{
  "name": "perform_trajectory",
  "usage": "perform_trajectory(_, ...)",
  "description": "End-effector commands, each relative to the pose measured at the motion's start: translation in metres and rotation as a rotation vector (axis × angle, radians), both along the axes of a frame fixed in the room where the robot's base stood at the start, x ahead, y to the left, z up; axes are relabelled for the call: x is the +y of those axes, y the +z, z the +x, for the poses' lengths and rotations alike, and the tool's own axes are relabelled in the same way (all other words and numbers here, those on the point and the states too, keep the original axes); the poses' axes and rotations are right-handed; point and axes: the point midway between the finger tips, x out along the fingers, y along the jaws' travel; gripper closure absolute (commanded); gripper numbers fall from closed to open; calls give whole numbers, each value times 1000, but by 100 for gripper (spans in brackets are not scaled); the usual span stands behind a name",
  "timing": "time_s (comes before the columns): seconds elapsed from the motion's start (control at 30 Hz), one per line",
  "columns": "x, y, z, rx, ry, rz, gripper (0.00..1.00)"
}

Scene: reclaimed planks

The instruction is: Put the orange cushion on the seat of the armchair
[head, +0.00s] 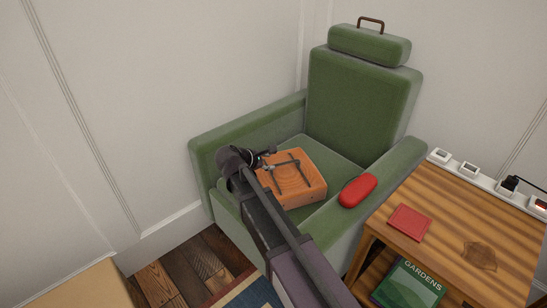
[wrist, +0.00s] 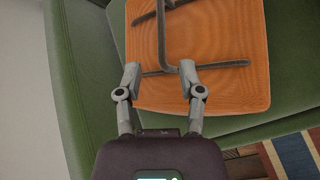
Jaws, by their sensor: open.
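The orange cushion (head: 306,190), with dark straps and a strap handle on top, appears to lie flat on the seat of the green armchair (head: 362,98), near the seat's front. My gripper (head: 266,158) is over the cushion's left side. In the wrist view the gripper (wrist: 160,72) is open, with its fingers apart over the orange cushion (wrist: 240,90). The dark handle shows just beyond and between the fingertips. I cannot tell whether a finger touches it. My arm hides part of the seat front.
A red oblong object (head: 357,190) lies on the chair's right armrest. A wooden side table (head: 445,220) at right holds a red booklet (head: 409,222); a green gardens book (head: 408,284) is on its lower shelf. A power strip (head: 470,168) runs along the table's back. Walls stand close behind.

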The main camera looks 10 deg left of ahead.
Motion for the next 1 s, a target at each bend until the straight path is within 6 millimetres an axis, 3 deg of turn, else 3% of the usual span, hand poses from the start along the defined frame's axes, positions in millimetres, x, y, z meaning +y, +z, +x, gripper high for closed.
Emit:
perform_trajectory(0.23,6,8,-9,-1,1,0,51)
perform_trajectory(1.0,7,7,-9,-1,1,0,51)
